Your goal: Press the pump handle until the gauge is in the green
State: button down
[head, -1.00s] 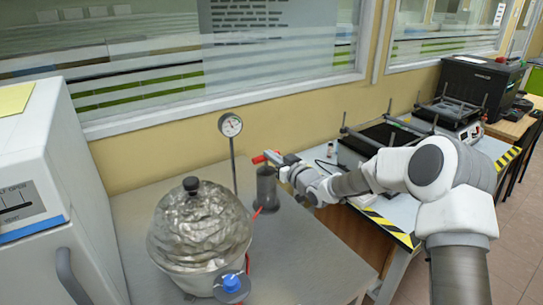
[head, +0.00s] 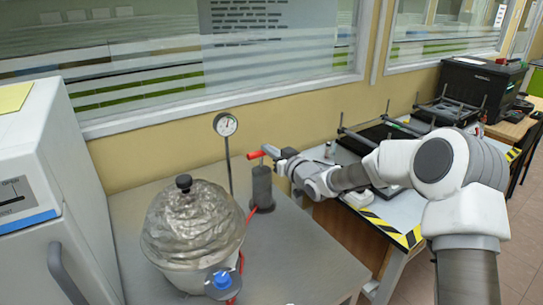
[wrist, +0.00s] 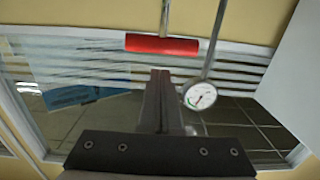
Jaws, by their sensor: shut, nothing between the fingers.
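The pump (head: 262,188) is a dark grey cylinder standing on the metal table, with a red bar handle (head: 255,154) on a thin rod above it. The handle also shows in the wrist view (wrist: 162,45). My gripper (head: 272,151) is shut and empty at handle height, just right of the red bar. In the wrist view its closed fingertips (wrist: 160,73) point toward the bar, with a small gap in the picture; contact cannot be told. The round white gauge (head: 225,124) stands on a post left of the pump and shows in the wrist view (wrist: 199,95). Its reading is too small to tell.
A silvery foil-wrapped vessel (head: 193,225) with a black knob stands front left of the pump, with a blue cap (head: 222,280) in front. A white cabinet (head: 45,170) is at far left. The metal table (head: 305,255) is clear at front right.

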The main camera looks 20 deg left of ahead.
jog(key=v, duration=0.9)
dwell(1.2)
jog(key=s+d+r+m+h+p, duration=0.1)
jog(key=s+d+r+h, duration=0.25)
jog(key=d, duration=0.35)
jog(key=s+d+r+m+g+h, duration=0.1)
jog(key=s+d+r+m+h, duration=0.1)
jog(key=s+d+h, duration=0.3)
jog(key=s+d+r+m+h+p, duration=0.1)
jog(key=s+d+r+h, duration=0.2)
jog(key=d, duration=0.5)
jog(key=s+d+m+g, duration=0.2)
jog(key=s+d, duration=0.2)
jog(key=s, duration=0.8)
jog(key=s+d+m+g+h+p, duration=0.1)
jog(key=s+d+m+g, duration=0.2)
jog(key=s, duration=1)
jog(key=shift+d+r+m, duration=0.3)
jog(key=shift+d+r, duration=0.05)
jog(key=shift+d, duration=0.1)
